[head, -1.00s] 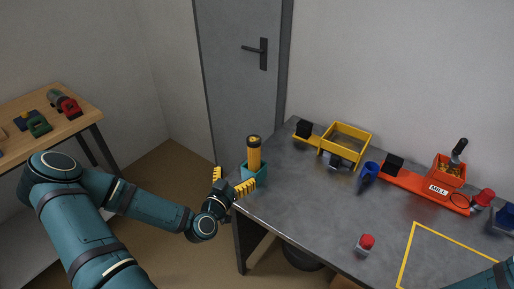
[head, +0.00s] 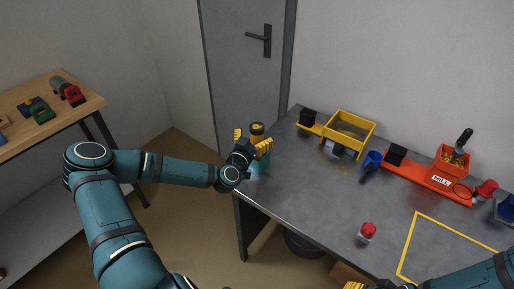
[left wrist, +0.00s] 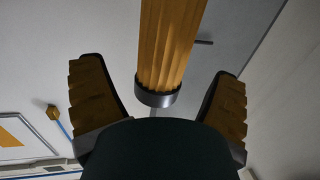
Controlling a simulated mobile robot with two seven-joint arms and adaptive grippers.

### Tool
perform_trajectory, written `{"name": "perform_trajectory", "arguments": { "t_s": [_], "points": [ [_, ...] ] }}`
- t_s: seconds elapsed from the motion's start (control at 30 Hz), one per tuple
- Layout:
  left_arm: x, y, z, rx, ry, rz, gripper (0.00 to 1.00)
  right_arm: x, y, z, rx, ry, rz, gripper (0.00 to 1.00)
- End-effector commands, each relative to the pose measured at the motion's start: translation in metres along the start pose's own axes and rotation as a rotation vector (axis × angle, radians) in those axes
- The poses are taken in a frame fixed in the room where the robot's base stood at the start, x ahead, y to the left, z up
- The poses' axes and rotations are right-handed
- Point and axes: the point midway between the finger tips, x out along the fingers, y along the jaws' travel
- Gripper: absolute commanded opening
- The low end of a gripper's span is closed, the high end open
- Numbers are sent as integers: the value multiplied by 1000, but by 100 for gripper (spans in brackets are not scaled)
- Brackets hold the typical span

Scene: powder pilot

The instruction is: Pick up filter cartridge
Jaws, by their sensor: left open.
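The filter cartridge (head: 257,129) is an upright orange pleated cylinder with a dark cap, at the table's left corner in the head view. Its teal holder (head: 262,169) is mostly hidden behind my left gripper (head: 251,142). The gripper is open at the cartridge's upper part, its yellow fingers either side in the picture. In the left wrist view, the pleated cartridge (left wrist: 172,40) with its grey end ring (left wrist: 156,96) shows between the two spread fingers, with gaps on both sides. My right gripper (head: 356,286) is cut off at the bottom edge of the head view.
The grey table (head: 300,190) holds a yellow tray (head: 350,130), a blue cup (head: 372,160), an orange mill (head: 450,165) and a red-capped jar (head: 367,232). A wooden bench (head: 75,105) stands at the left. The table's front middle is mostly clear.

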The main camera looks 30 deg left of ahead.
Motion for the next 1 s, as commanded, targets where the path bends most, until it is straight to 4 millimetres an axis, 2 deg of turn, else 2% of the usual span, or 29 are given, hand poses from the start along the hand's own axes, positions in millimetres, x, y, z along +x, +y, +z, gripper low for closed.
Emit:
{"name": "perform_trajectory", "arguments": {
  "t_s": [0.13,0.4,0.47,0.5,0.63,0.67,1.0],
  "points": [
    [15,0,0,0,1,0,88,1,0,1,0,-1,0,47],
    [18,0,0,1,0,0,88,1,0,1,0,-2,0,47],
    [17,0,0,1,0,0,69,1,0,1,0,-2,0,47],
    [17,0,0,1,0,0,55,1,0,1,0,-1,0,47],
    [17,0,0,1,0,0,10,1,0,1,0,-1,0,47],
    [17,0,0,1,0,0,7,1,0,1,0,-1,0,47],
    [17,0,-3,2,1,0,7,0,0,0,0,-1,0,47]
  ]
}}
